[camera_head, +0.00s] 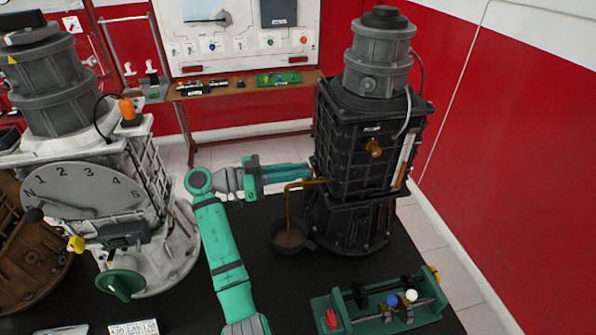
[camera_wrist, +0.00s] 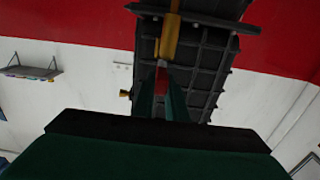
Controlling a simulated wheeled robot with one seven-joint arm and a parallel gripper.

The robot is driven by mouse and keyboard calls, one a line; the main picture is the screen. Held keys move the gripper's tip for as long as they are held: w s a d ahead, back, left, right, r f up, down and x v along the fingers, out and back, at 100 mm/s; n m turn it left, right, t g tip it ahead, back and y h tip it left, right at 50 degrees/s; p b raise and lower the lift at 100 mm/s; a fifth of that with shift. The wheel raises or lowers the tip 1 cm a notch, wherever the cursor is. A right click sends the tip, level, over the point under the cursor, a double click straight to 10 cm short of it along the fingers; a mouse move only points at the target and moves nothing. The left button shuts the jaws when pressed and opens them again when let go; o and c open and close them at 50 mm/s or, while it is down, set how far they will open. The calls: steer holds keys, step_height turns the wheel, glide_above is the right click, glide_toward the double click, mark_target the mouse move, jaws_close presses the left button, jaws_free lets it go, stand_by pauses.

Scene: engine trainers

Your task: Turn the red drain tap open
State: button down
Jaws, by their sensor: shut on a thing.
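The red drain tap (camera_wrist: 162,79) shows as a small red piece between my fingertips in the wrist view. My gripper (camera_head: 303,172) reaches from the left to the side of the black engine unit (camera_head: 352,150) and is shut on the tap; its green fingers also show in the wrist view (camera_wrist: 162,92). In the head view the tap is mostly hidden by the fingers. A brown spout (camera_head: 306,183) sticks out just below my gripper. A thin brown stream (camera_head: 288,212) runs from it down into a dark round pan (camera_head: 275,238), which has brown liquid in it.
A grey gearbox trainer (camera_head: 72,190) with a numbered dial stands left of my arm. A green fixture (camera_head: 378,305) with coloured knobs lies at the front right of the black table (camera_head: 300,290). A bench (camera_head: 245,92) and panel stand behind.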

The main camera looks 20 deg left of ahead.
steer(key=shift+d, duration=0.1)
steer(key=c, duration=1.8)
jaws_free()
steer(key=shift+o, duration=0.2)
steer(key=v, duration=0.7)
steer(key=shift+s+a, duration=0.2)
steer(key=shift+a, duration=0.1)
steer(key=shift+f, duration=0.2)
